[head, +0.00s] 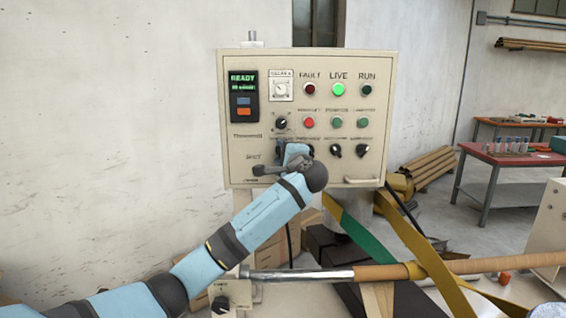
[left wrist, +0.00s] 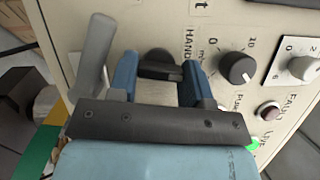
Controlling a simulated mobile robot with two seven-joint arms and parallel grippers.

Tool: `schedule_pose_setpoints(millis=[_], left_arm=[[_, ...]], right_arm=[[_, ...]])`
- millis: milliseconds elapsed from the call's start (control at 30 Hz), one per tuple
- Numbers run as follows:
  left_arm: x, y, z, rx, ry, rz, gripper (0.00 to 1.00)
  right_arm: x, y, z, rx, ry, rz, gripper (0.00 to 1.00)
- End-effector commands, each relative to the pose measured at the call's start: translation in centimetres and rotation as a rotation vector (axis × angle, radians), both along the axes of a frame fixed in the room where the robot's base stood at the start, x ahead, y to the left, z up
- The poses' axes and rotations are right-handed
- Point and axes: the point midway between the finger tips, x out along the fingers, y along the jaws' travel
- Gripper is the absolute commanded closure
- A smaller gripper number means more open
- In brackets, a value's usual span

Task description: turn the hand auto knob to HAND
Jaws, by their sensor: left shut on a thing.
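The hand auto knob (left wrist: 158,60) is a dark round knob on the cream control panel (head: 235,130), beside the printed word HAND in the left wrist view. My left gripper (left wrist: 160,70) is shut on it, with one blue finger on each side. In the head view my left gripper (head: 292,158) is at the lower left of the panel and hides this knob. The knob's pointer direction cannot be made out. My right gripper is not in view.
A grey lever (left wrist: 95,55) stands close beside my left gripper. Other dark knobs (head: 335,150), coloured buttons and a green READY display (head: 243,82) are on the panel. A winding shaft (head: 300,275) and green and yellow straps (head: 360,240) lie below and to the right.

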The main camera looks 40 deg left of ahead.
Motion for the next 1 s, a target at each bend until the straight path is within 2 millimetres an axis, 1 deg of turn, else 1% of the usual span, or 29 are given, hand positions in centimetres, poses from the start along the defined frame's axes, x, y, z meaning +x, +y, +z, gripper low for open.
schedule_pose_setpoints(millis=[33,100,300,600,800,1000], left_arm=[[0.0,-0.1,-0.5,-0.041,-0.027,0.000,0.79],[0.0,-0.1,-0.4,-0.094,-0.067,-0.001,0.79],[0.0,-0.1,-0.2,-0.246,-0.180,0.000,0.79],[0.0,-0.1,0.1,-0.449,-0.335,0.000,0.79],[0.0,-0.1,0.2,-0.548,-0.409,0.000,0.79],[0.0,0.0,0.2,-0.607,-0.454,0.000,0.79]], right_arm=[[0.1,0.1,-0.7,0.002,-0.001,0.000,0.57],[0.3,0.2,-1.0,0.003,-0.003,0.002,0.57],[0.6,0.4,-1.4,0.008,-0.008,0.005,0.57],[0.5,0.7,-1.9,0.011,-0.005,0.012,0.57],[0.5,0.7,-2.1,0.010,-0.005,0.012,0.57],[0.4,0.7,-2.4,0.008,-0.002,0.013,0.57]])
